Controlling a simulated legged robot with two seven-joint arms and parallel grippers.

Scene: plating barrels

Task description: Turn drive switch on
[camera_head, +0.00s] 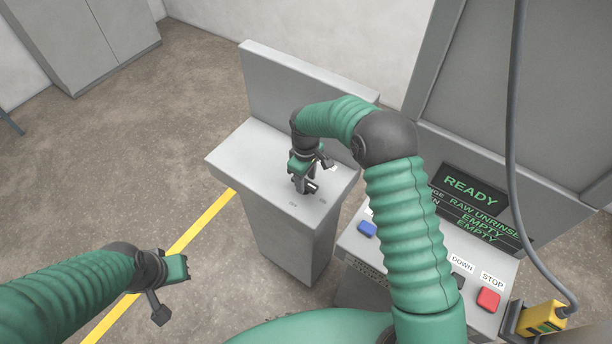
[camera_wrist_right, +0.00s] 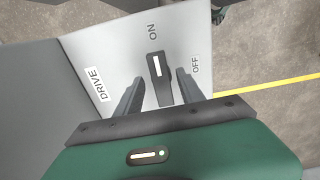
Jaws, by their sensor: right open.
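The drive switch (camera_wrist_right: 157,68) is a dark lever with a white stripe, on a light panel in the right wrist view. Its striped end points toward the ON label (camera_wrist_right: 152,31); the OFF label (camera_wrist_right: 196,64) is to its right. My right gripper (camera_wrist_right: 159,76) is open, with one finger on each side of the lever; I cannot tell whether either touches it. In the head view, my right gripper (camera_head: 308,187) is at the top of the grey pedestal (camera_head: 245,158) and hides the switch. My left gripper (camera_head: 172,285) hangs over the floor, away from the pedestal.
A control panel (camera_head: 360,262) with a blue button (camera_head: 367,229), a red STOP button (camera_head: 488,300) and a READY display (camera_head: 470,190) stands right of the pedestal. A yellow pendant (camera_head: 542,319) hangs on a cable at the right.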

